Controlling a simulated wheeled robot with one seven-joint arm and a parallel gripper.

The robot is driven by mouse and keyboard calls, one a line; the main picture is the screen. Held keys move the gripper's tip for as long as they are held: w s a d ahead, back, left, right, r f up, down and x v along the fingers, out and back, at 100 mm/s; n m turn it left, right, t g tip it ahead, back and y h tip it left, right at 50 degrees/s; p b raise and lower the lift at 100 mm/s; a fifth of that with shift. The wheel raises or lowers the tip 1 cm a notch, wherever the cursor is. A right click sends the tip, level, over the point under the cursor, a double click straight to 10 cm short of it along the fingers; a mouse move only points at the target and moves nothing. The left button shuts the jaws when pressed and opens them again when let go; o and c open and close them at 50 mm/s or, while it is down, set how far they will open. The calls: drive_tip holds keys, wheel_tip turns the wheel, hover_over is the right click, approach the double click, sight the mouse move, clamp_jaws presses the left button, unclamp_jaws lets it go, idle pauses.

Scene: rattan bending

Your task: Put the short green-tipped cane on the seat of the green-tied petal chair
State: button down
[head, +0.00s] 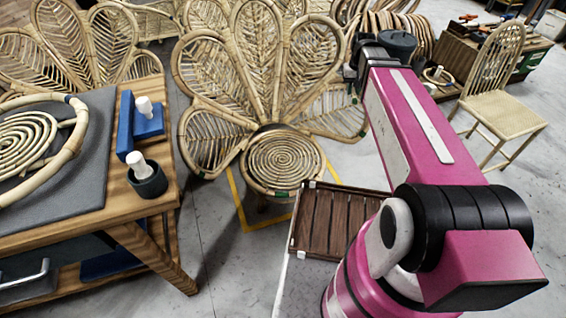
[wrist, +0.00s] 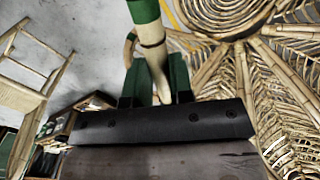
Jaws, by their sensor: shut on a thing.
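The petal chair (head: 275,95) stands in the middle of the head view, with a round spiral-woven seat (head: 284,160). A green tie (head: 281,194) shows on the seat's front rim. The seat also shows at the top of the wrist view (wrist: 215,14), and it looks bare in the head view. My gripper (wrist: 155,78) is shut on a pale cane (wrist: 153,50) with a green tip (wrist: 144,11). In the head view my arm hides most of the gripper, near the chair's right petals.
A wooden bench (head: 120,215) with a grey mat, coiled rattan and blue holders stands at the left. A dark slatted tray (head: 335,222) is in front of the chair, right. Another cane chair (head: 500,95) stands back right. Bare floor lies between bench and petal chair.

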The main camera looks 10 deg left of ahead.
drive_tip(key=s+a+f+n, duration=0.1)
drive_tip(key=a+f, duration=0.7)
drive_tip(key=f, duration=0.2)
drive_tip(key=a+f+n, duration=0.1)
drive_tip(key=a+f, duration=0.6)
drive_tip(key=f, duration=0.4)
drive_tip(key=s+a+f+n, duration=0.1)
drive_tip(key=s+a+f, duration=0.35)
drive_tip(key=f, duration=0.45)
drive_tip(key=s+a+f+n, duration=0.1)
drive_tip(key=s+a+f, duration=0.2)
drive_tip(key=a+f, duration=0.5)
hover_over(285, 164)
drive_tip(key=f, duration=0.8)
drive_tip(key=shift+w+a+f, duration=0.15)
drive_tip(key=shift+a+f, duration=0.05)
drive_tip(key=shift+f, duration=2)
drive_tip(key=shift+f, duration=0.15)
drive_tip(key=c, duration=1)
unclamp_jaws()
